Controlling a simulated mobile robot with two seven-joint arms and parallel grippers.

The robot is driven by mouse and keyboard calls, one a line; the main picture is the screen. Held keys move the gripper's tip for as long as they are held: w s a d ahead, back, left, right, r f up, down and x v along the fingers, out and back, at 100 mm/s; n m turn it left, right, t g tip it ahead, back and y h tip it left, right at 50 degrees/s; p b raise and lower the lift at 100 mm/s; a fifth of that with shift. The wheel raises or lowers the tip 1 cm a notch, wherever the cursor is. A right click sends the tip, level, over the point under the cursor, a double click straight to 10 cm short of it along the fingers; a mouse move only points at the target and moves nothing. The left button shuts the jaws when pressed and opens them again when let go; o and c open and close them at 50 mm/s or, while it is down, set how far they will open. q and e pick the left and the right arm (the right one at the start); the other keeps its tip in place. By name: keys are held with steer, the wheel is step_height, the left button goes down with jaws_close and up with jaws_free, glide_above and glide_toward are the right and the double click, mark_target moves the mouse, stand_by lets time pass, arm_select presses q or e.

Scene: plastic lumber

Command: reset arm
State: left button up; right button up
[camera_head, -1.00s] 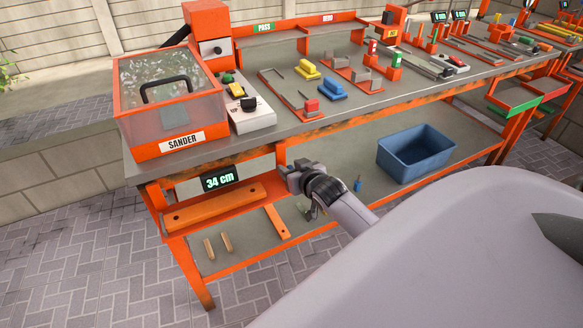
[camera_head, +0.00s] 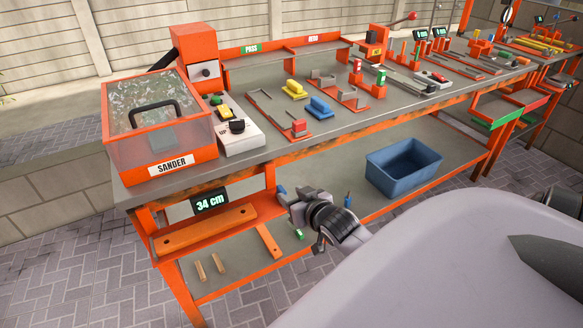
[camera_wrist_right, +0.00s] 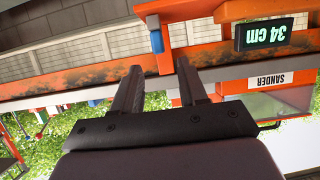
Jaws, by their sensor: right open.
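My right gripper (camera_head: 291,201) shows in the head view in front of the bench's front edge, just right of the 34 cm display (camera_head: 211,201). In the right wrist view its two fingers (camera_wrist_right: 160,88) stand apart with nothing between them. That view looks upside down, with the display (camera_wrist_right: 264,34) and the sander (camera_wrist_right: 284,104) to the right of the fingers.
The sander box (camera_head: 160,122) stands at the bench's left end. Yellow (camera_head: 294,89) and blue (camera_head: 319,107) blocks lie on the worktop (camera_head: 250,165). A blue bin (camera_head: 403,167) sits on the lower shelf, with wooden pieces (camera_head: 208,267) at the left.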

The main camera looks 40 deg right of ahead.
stand_by(0.4)
steer(key=s+a+f+n+g+y, duration=0.1)
steer(key=s+a+f, duration=0.3)
steer(key=s+a, duration=0.5)
steer(key=s+a+f+n+g+y+p, duration=0.1)
steer(key=s+a+f+n+y, duration=0.3)
steer(key=s+a, duration=0.4)
steer(key=a, duration=0.3)
steer(key=shift+s+a+f+g+p, duration=0.15)
steer(key=shift+s+f+g+p, duration=0.15)
steer(key=shift+s+f, duration=0.1)
steer(key=shift+s, duration=0.1)
